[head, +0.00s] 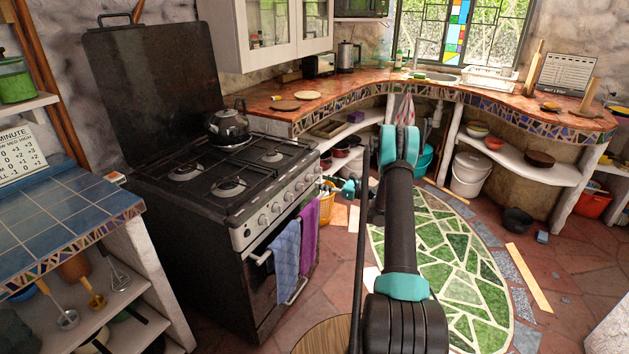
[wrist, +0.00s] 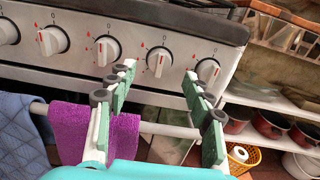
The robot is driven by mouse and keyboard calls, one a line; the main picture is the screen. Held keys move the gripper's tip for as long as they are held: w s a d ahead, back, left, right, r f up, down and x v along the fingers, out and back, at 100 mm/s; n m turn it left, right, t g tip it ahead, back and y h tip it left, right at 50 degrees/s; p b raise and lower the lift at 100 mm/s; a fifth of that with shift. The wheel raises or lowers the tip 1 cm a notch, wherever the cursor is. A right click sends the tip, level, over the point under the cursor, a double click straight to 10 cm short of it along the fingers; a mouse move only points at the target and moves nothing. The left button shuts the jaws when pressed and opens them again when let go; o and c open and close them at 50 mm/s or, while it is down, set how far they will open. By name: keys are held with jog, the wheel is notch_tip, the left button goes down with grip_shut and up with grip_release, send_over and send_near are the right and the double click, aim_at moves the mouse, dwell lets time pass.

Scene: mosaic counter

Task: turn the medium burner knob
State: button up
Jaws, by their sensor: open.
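The stove's front panel (head: 250,226) carries a row of white knobs in the head view. In the wrist view one knob (wrist: 158,62) shows between my open fingertips. Another knob (wrist: 107,50) is just left of the left finger, and the end knob (wrist: 207,72) is behind the right fingertip. Red marks and a 0 show by the knobs; which one serves the medium burner cannot be read. My gripper (wrist: 160,76) is open and empty, pointing at the panel. Whether the fingertips reach around the middle knob in depth is unclear. In the head view my gripper (head: 338,188) is right of the stove.
A towel rail (wrist: 165,128) runs below the knobs, with a purple towel (wrist: 68,128) and a blue towel (wrist: 25,140) on it. A kettle (head: 229,125) stands on the hob. A yellow basket (wrist: 245,158) is on the floor at right.

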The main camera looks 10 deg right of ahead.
aim_at(310, 178)
jog(key=shift+x, duration=2.55)
jog(key=shift+c, duration=0.6)
jog(key=c, duration=1)
jog(key=n, duration=0.5)
jog(key=shift+n, duration=0.4)
jog(key=n, duration=0.5)
jog(key=shift+s+a+f+n, duration=0.1)
jog(key=shift+s+f+n, duration=0.05)
jog(key=shift+n, duration=0.25)
